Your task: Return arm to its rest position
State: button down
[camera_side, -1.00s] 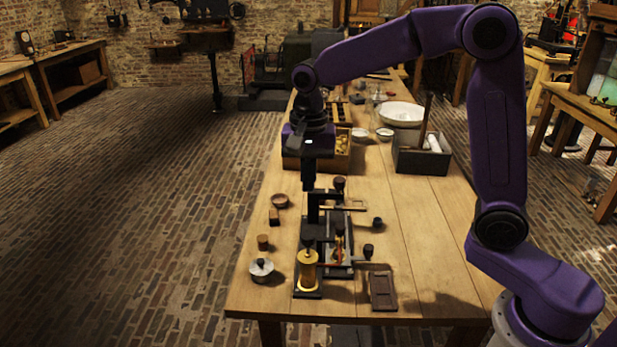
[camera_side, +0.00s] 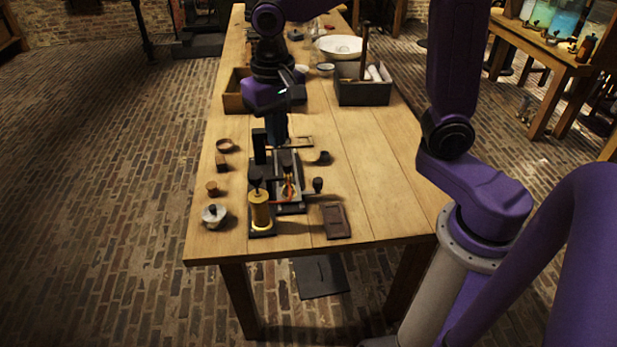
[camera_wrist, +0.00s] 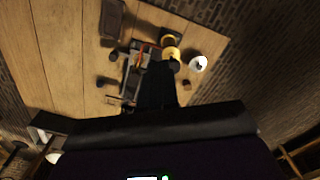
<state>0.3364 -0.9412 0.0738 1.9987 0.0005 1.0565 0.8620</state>
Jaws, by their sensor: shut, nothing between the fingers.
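My gripper (camera_side: 277,138) points down above the back part of a dark apparatus (camera_side: 290,207) on the wooden table. Its fingers are shut with nothing held between them. In the wrist view my gripper (camera_wrist: 158,80) shows as a dark shape in front of the apparatus and hides part of it. The apparatus has a black post (camera_side: 259,147), a brass cylinder (camera_side: 260,210) at its front and a red wire. The fingertips overlap the apparatus in the side view, so I cannot tell the exact gap.
A lidded silvery pot (camera_side: 214,216) and small wooden pieces stand left of the apparatus. Behind are a wooden box (camera_side: 236,92), a dark box (camera_side: 363,92) and a white basin (camera_side: 339,46). The table's right side (camera_side: 385,180) is clear.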

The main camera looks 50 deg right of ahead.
jog(key=s+d+f+n, duration=0.1)
jog(key=s+d+n, duration=0.2)
jog(key=s+n, duration=0.4)
jog(key=s+d+f+n, duration=0.2)
jog(key=s+d+n, duration=0.2)
jog(key=s+n, duration=0.4)
jog(key=s, duration=0.6)
jog(key=shift+d+f+n, duration=0.15)
jog(key=shift+n, duration=0.15)
jog(key=shift+w, duration=0.1)
